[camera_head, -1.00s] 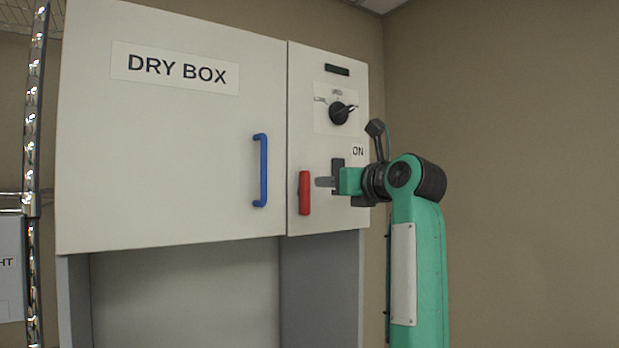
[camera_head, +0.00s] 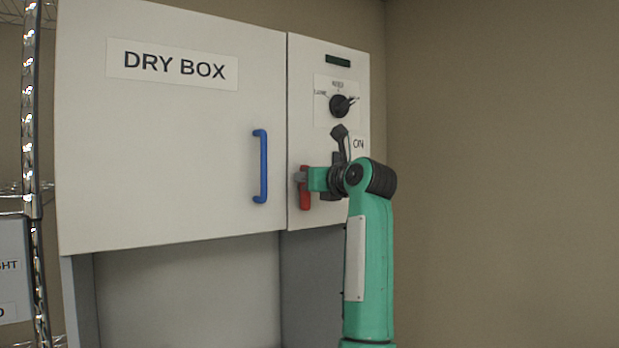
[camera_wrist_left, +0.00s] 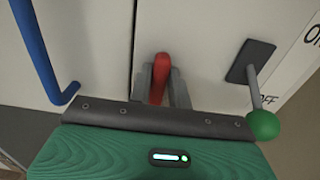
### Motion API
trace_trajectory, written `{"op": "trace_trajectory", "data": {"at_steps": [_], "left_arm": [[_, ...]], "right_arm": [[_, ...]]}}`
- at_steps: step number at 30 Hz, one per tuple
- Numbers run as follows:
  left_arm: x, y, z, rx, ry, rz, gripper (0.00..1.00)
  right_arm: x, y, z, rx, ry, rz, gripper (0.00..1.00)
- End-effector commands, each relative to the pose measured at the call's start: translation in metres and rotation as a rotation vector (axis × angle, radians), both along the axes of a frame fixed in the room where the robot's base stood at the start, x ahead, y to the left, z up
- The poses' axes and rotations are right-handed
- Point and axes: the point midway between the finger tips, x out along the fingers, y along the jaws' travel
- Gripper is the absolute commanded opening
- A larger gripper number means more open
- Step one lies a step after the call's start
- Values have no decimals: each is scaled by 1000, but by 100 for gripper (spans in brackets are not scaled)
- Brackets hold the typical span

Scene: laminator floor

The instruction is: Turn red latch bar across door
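The red latch bar (camera_head: 304,200) stands upright on the narrow panel (camera_head: 309,80), just right of the seam with the closed white door (camera_head: 180,130). My left gripper (camera_head: 299,178) is at the bar, covering its middle in the head view. In the left wrist view, the red bar (camera_wrist_left: 160,79) lies between the two grey fingers (camera_wrist_left: 161,88), one on each side. The fingers are close to it; I cannot tell whether they press on it. My right gripper is not in view.
A blue handle (camera_head: 261,166) is on the door, left of the bar. A lever with a green knob (camera_wrist_left: 263,125) sits close right of my gripper, by ON and OFF labels. A black dial (camera_head: 340,106) is above. A chrome rack post (camera_head: 31,120) stands at far left.

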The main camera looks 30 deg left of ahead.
Motion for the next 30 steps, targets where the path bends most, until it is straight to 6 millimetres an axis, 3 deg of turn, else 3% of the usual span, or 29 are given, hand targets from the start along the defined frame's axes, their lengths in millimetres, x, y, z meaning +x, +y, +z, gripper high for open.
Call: {"op": "trace_trajectory", "data": {"at_steps": [3,14,30], "left_arm": [[0,0,0,0,0,0,0],[1,-1,0,19,42,0,0],[12,-6,-3,181,434,-2,0]], "right_arm": [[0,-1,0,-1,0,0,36],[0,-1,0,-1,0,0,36],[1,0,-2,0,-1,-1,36]]}}
